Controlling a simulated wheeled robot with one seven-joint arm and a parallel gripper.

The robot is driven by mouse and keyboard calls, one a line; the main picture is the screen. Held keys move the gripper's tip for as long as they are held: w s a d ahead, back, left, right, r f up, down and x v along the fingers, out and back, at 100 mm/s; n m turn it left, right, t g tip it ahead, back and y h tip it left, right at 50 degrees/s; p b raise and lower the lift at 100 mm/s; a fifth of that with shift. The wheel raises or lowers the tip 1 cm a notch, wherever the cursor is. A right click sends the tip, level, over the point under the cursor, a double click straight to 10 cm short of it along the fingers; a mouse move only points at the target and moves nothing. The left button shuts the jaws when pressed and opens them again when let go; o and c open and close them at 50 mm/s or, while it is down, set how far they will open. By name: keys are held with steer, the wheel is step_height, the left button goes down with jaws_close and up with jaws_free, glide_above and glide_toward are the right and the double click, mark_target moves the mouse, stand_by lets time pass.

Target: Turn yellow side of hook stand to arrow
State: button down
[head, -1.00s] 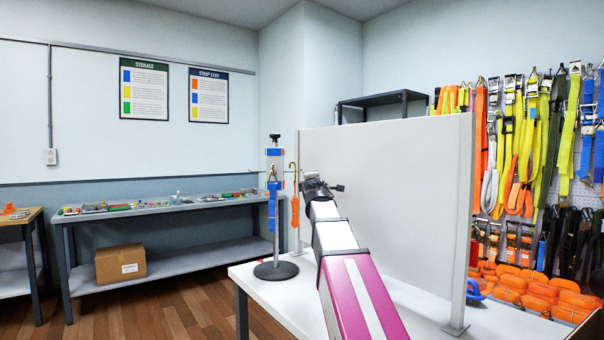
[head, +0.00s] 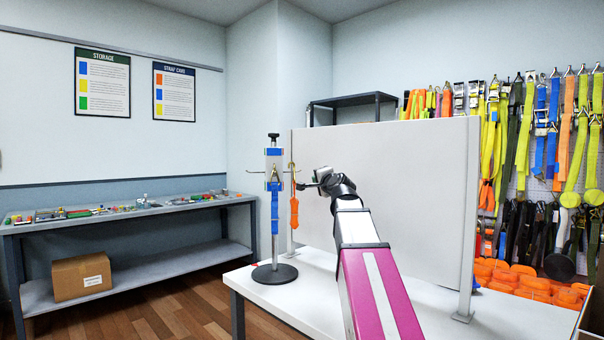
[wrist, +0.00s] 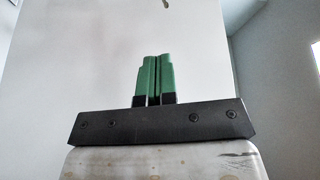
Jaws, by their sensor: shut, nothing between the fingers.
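No yellow side and no arrow can be made out. A blue strap hangs at its front and an orange strap (head: 294,211) from its right hook. My gripper (head: 308,184) is just right of the orange strap. Contact cannot be told. In the wrist view its green fingers (wrist: 154,78) are together and empty.
A pale upright panel (head: 385,190) stands on the white table (head: 262,283), behind my arm. Straps hang on the right wall, above orange bundles (head: 520,283). A bench (head: 120,219) with small items stands at left, a cardboard box (head: 81,277) on its shelf.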

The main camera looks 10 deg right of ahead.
steer(key=w+a+r+m, duration=0.2)
steer(key=w+a, duration=0.1)
steer(key=w, duration=1)
steer(key=shift+m, duration=0.4)
steer(key=shift+w+d+y, duration=0.1)
steer(key=shift+w+y, duration=0.05)
steer(key=shift+y, duration=0.15)
steer(key=w+n+g+y, duration=0.4)
steer(key=w+n+y, duration=0.2)
steer(key=w+y, duration=0.1)
steer(key=shift+w+a+y, duration=0.25)
steer(key=shift+w+y, duration=0.05)
steer(key=shift+y, duration=0.5)
steer(key=shift+f, duration=0.1)
